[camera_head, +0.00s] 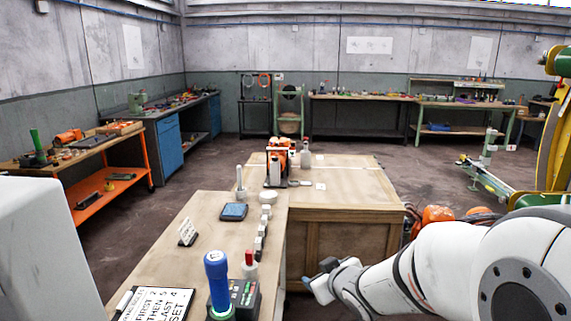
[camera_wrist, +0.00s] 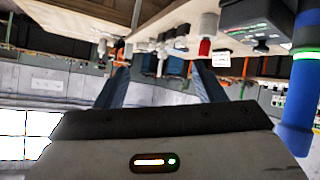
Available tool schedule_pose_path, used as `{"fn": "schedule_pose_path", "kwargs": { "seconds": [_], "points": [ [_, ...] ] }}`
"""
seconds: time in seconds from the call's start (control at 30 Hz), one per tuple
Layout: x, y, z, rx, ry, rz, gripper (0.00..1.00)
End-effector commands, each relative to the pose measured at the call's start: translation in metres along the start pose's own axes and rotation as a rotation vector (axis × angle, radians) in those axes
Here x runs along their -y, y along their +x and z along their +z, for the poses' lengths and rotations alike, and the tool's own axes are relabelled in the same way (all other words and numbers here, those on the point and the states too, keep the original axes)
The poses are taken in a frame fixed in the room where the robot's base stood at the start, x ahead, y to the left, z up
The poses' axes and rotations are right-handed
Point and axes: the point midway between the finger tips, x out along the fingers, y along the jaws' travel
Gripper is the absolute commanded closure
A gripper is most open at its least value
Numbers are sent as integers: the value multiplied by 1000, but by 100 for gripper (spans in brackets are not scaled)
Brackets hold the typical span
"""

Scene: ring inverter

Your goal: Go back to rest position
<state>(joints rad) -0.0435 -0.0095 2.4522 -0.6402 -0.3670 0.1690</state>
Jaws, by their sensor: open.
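My gripper (camera_head: 322,272) is at the end of my white arm, in front of the wooden crate and right of the near table. In the wrist view, which is upside down, the two dark blue fingers (camera_wrist: 160,85) stand well apart with nothing between them touching. On the near wooden table (camera_head: 205,212) stand a blue cylinder (camera_head: 217,282) with a white top and a green band, a black button box (camera_head: 243,294) and a red-capped white bottle (camera_head: 250,264). Small white and dark pieces (camera_head: 260,238) stand in a row behind them.
A low wooden crate (camera_head: 345,228) adjoins the table on the right. A blue pad (camera_head: 233,211), a small sign (camera_head: 187,232) and a lettered board (camera_head: 158,303) are on the table. A green-and-yellow frame (camera_head: 553,140) stands at right.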

Motion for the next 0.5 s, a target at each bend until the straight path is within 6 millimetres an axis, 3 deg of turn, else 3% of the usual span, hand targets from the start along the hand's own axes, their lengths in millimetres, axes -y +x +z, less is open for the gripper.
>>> {"fn": "schedule_pose_path", "kwargs": {
  "seconds": [0.1,0.23,0.37,0.5],
  "points": [
    [-24,-36,18,163,84,113,37],
    [-32,-81,45,352,203,180,37],
    [-20,-130,69,531,330,185,37],
    [5,-173,86,684,443,137,37]
  ]
}}
